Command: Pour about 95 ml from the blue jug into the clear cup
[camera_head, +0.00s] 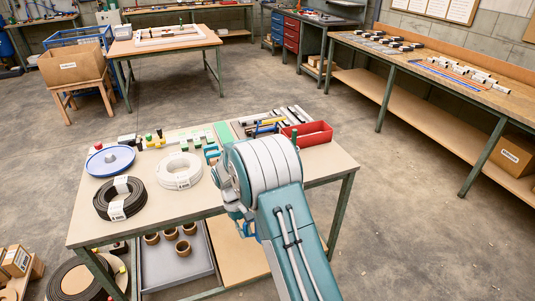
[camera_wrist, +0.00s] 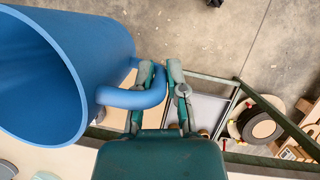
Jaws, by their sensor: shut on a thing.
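The blue jug (camera_wrist: 95,60) fills the left of the wrist view, its wide mouth facing the lower left of that picture. My gripper (camera_wrist: 160,78) is shut on the jug's handle (camera_wrist: 132,97), with one finger on each side of it. Whether liquid is in the jug cannot be told, and no stream shows. In the head view my arm covers the gripper and most or all of the jug, at the table's right part.
The worktable (camera_head: 150,216) carries a blue disc (camera_head: 110,160), a black coil (camera_head: 119,198), a white coil (camera_head: 179,171) and a red bin (camera_head: 307,134). A grey tray (camera_head: 173,258) with brown rings is on the shelf below. Open floor lies behind the table.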

